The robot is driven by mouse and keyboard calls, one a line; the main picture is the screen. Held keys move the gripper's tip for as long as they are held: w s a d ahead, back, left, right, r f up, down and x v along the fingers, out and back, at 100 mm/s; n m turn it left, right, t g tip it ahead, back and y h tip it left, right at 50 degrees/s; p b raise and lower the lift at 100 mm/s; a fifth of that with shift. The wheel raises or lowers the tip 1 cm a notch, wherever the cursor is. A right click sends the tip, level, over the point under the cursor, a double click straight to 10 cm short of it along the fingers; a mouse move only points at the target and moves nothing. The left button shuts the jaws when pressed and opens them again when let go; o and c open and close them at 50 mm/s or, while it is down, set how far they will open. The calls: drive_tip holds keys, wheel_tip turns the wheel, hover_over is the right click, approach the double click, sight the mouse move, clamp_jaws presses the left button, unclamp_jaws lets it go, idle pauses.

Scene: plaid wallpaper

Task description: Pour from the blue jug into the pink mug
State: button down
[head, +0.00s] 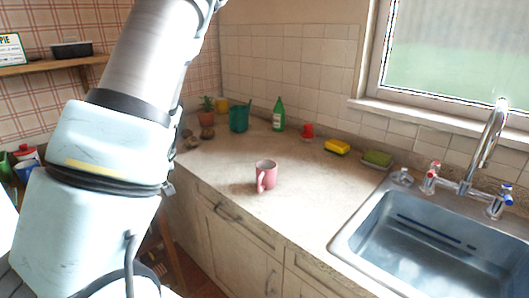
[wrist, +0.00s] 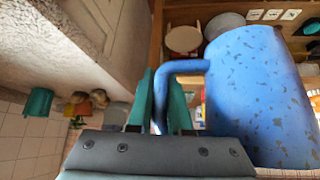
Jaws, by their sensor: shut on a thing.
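The pink mug (head: 265,176) stands upright on the worktop in the head view, near its front edge, with its handle toward the camera. The blue jug (wrist: 262,98) fills the right of the wrist view; it is blue with dark specks. My gripper (wrist: 162,92) has its teal fingers shut on the jug's handle. The jug's mouth and contents do not show, and I cannot tell its tilt. The head view shows my arm at left, but neither my gripper nor the jug. The mug does not show in the wrist view.
A sink (head: 430,245) with taps lies right of the mug. Behind the mug stand a teal pot (head: 239,118), a green bottle (head: 278,115), a red item (head: 307,131) and sponges (head: 337,146). The worktop around the mug is clear. A shelf (head: 45,68) is at upper left.

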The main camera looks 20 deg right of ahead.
wheel_tip(320, 180, up, 4)
drive_tip(key=p, duration=0.3)
drive_tip(key=shift+w+d+f+p, duration=0.1)
drive_tip(key=shift+f+p, duration=0.1)
drive_tip(key=shift+p, duration=0.2)
